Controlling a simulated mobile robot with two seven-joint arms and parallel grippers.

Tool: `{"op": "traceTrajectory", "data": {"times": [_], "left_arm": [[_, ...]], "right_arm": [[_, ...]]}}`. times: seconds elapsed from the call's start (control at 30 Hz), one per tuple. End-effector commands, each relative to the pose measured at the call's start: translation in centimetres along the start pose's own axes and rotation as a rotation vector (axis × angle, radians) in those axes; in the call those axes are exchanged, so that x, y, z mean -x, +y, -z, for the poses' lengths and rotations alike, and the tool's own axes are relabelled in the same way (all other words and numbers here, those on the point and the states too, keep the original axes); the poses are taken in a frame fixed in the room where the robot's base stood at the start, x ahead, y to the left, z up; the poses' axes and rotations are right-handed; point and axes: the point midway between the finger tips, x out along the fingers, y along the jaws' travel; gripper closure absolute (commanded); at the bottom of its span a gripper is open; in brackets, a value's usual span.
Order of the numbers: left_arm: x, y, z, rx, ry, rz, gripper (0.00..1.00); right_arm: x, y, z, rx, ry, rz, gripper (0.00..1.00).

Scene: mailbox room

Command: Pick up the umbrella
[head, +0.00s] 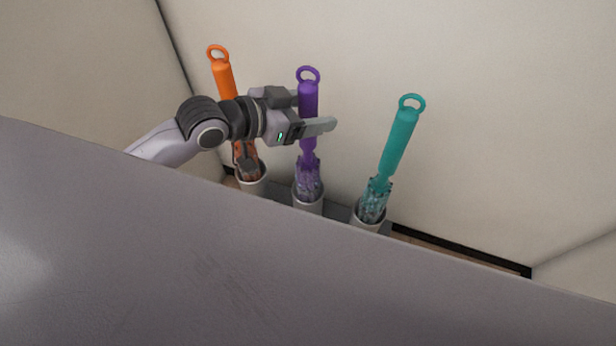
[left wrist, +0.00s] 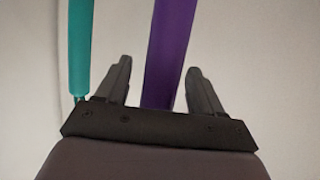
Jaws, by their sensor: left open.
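A purple umbrella (head: 308,168) stands upright in the middle holder, with a ring at its top. An orange umbrella (head: 223,78) stands to its left, partly hidden behind my left arm. A teal umbrella (head: 397,145) stands to its right, tilted right. My left gripper (head: 318,112) is open at the purple umbrella's handle. In the left wrist view, the purple handle (left wrist: 168,50) runs between the two open fingers, with gaps on both sides. The teal handle (left wrist: 80,45) is outside the fingers there, at the left. My right gripper is not in view.
The umbrellas stand in pale round holders (head: 308,205) on a grey base near a room corner. A cream wall (head: 480,120) is close behind them. A large grey surface (head: 200,270) fills the foreground and hides the holders' lower parts.

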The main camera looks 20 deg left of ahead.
Motion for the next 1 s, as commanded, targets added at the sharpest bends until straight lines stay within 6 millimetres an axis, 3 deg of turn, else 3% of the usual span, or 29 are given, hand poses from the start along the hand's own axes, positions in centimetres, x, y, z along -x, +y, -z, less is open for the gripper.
{"op": "traceTrajectory", "data": {"times": [0.1, 0.37, 0.4, 0.6, 1.0], "left_arm": [[-1.12, 0.01, -0.09, -0.001, -0.001, 0.0, 0.32], [-1.29, 0.0, -0.06, -0.001, -0.002, 0.0, 0.32], [-1.29, 0.0, -0.06, -0.001, -0.002, 0.0, 0.39], [-1.28, 0.0, -0.06, -0.001, -0.002, 0.0, 1.0], [-1.06, -0.03, 0.57, -0.002, 0.003, 0.0, 1.0]], "right_arm": [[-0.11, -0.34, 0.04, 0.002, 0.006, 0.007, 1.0], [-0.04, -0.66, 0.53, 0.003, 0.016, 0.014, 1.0], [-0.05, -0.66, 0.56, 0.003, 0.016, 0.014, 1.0], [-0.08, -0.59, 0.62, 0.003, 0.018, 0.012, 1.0], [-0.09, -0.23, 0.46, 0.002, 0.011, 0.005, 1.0]]}}
